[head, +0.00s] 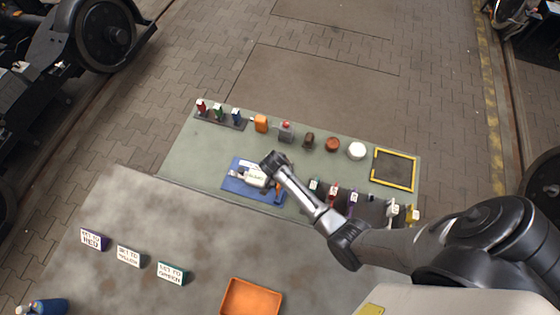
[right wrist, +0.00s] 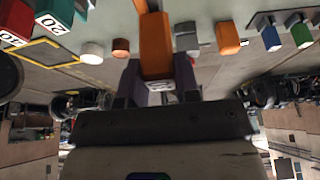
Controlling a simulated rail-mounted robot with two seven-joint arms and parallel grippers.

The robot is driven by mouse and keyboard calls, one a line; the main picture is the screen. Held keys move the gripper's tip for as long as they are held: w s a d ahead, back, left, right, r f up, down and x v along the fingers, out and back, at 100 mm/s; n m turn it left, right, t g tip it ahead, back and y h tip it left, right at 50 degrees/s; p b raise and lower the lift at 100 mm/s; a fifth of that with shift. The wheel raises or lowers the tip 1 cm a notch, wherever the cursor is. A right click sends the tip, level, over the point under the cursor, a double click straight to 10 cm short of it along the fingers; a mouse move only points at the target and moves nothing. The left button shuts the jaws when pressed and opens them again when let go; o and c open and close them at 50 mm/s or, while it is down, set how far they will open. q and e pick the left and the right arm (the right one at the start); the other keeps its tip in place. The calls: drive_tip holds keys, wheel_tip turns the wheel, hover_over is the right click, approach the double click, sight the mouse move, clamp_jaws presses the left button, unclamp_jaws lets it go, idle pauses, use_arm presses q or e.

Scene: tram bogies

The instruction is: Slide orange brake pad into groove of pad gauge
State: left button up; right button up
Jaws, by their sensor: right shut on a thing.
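My right gripper (right wrist: 158,82) is shut on the orange brake pad (right wrist: 156,45), which sticks out beyond its two dark fingers. A pale label shows on the pad's end near the fingers. In the head view my right arm reaches over a blue plate (head: 236,187) on the green bench mat. A small orange patch (head: 278,188) shows at the plate's right side. White and grey parts with dark lettering lie over the plate; I cannot tell which belong to the pad gauge. The groove is hidden. I cannot tell whether the pad touches the gauge. My left gripper is out of view.
Behind the plate stand an orange block (head: 261,123), a grey block with a red top (head: 286,132) and a white disc (head: 356,150). A yellow-edged frame (head: 394,169) lies right. Several tagged items stand under my arm. An orange tray (head: 250,298) is in front.

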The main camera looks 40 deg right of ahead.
drive_tip(key=shift+f+b, duration=0.95)
drive_tip(key=shift+f, duration=0.55)
drive_tip(key=shift+f+b, duration=0.3)
drive_tip(key=shift+f, duration=0.2)
drive_tip(key=shift+p, duration=0.35)
idle(0.6)
drive_tip(key=shift+f+b, duration=0.65)
drive_tip(key=shift+f, duration=0.3)
drive_tip(key=shift+f+b, duration=0.4)
drive_tip(key=shift+f, duration=0.2)
idle(0.7)
